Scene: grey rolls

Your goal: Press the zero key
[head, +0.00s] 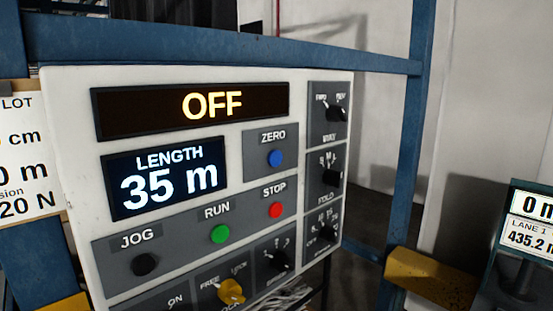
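The zero key (275,158) is a round blue button under the label ZERO, on a grey plate at the upper right of the control panel (70,90). The panel is white and seen at an angle. Its top display (190,105) reads OFF. The length display (165,178) reads 35 m. Below are a red STOP button (276,210), a green RUN button (220,234) and a black JOG button (145,264). Neither of my grippers is in the head view. Nothing covers the zero key.
Black rotary knobs (331,177) run down the panel's right side, and a yellow knob (231,291) sits at the bottom. A blue frame (402,150) stands around the panel. A lot sign (25,160) is at left, a small counter unit (528,240) at right.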

